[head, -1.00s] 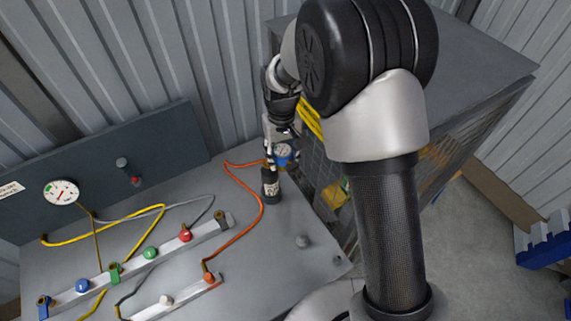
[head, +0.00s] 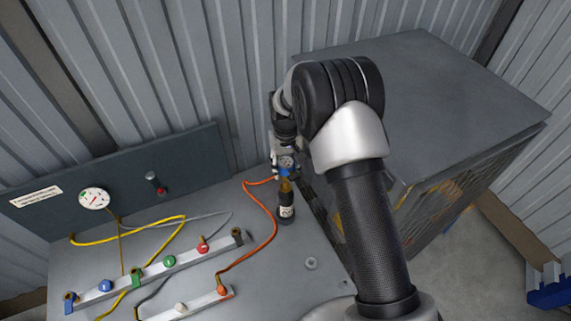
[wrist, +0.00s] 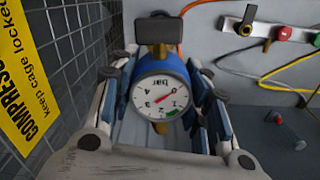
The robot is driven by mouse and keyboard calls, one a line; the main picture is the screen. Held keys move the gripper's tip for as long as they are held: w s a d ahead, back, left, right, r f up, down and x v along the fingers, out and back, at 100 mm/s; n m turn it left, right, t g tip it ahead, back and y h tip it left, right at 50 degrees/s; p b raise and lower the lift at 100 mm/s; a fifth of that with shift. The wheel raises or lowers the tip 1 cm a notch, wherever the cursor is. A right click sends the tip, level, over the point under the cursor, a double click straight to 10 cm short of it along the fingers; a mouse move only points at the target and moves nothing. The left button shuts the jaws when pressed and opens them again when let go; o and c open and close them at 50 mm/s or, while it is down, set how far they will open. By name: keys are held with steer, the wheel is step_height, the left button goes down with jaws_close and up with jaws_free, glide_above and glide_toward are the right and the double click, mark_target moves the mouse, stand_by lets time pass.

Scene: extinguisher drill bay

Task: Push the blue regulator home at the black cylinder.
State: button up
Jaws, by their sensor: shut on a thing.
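The blue regulator (head: 286,167) with a round white gauge is held in my gripper (head: 281,158). In the wrist view the regulator (wrist: 172,68) sits between both fingers, its dial marked "bar" facing the camera. The small black cylinder (head: 286,213) with a white label stands upright on the grey bench. The regulator is right above the cylinder in the head view, with a brass part between them. I cannot tell whether the regulator is fully seated. The cylinder is hidden in the wrist view.
A mesh cage (head: 440,190) with a yellow sign (wrist: 22,75) stands close on the right. An orange hose (head: 272,230) curves beside the cylinder. A rail with coloured knobs (head: 169,261) and a back panel with a gauge (head: 94,198) are to the left.

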mark_target(285, 178)
steer(key=shift+f, duration=0.8)
steer(key=shift+f+b, duration=0.6)
steer(key=shift+b, duration=0.4)
stand_by(0.6)
steer(key=shift+f+b, duration=0.6)
steer(key=shift+f, duration=0.1)
steer(key=shift+f+b, duration=0.85)
steer(key=shift+f, duration=0.1)
stand_by(1.0)
steer(key=o, duration=1.1)
steer(key=shift+o, duration=0.2)
steer(key=shift+s, duration=0.1)
step_height(285, 178, up, 12)
